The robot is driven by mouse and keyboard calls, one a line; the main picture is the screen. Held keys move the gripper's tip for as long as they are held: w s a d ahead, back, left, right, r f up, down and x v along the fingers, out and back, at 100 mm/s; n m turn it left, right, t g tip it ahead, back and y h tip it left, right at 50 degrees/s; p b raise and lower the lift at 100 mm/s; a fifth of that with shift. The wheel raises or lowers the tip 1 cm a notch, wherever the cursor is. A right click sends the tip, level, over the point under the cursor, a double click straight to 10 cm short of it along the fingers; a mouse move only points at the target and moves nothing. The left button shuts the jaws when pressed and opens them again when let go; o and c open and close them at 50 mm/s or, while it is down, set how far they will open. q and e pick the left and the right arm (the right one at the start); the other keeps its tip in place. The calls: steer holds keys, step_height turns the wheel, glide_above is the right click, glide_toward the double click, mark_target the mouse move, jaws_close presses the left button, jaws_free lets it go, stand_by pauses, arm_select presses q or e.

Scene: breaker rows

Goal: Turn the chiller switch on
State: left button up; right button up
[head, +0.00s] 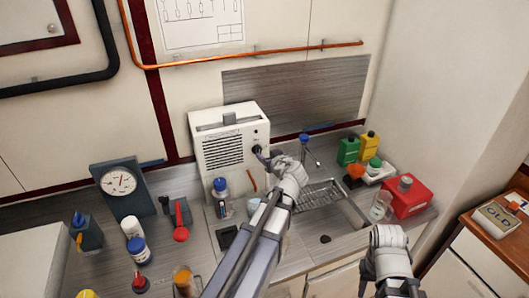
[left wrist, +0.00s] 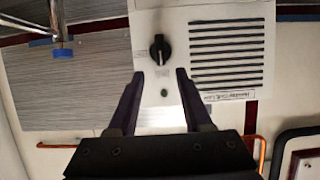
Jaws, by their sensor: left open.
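The chiller looks to be the white box (head: 222,162) with dark vent slots, standing against the back wall. Its black rotary switch (left wrist: 160,48) shows in the left wrist view, its grip bar close to vertical in that picture, with small unreadable labels around it.
A dial gauge (head: 122,187) and a red-handled tool (head: 180,222) are left of the chiller. A blue-capped bottle (head: 221,198) stands in front of it. A copper pipe (head: 270,52) runs above.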

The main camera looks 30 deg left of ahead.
mark_target(260, 150)
arm_select(q)
steer(key=b+x, duration=0.2)
steer(key=x, duration=0.5)
steer(key=shift+f+b, duration=0.15)
steer(key=shift+b, duration=0.15)
steer(key=shift+w+a, duration=0.1)
steer(key=shift+a, duration=0.1)
jaws_close()
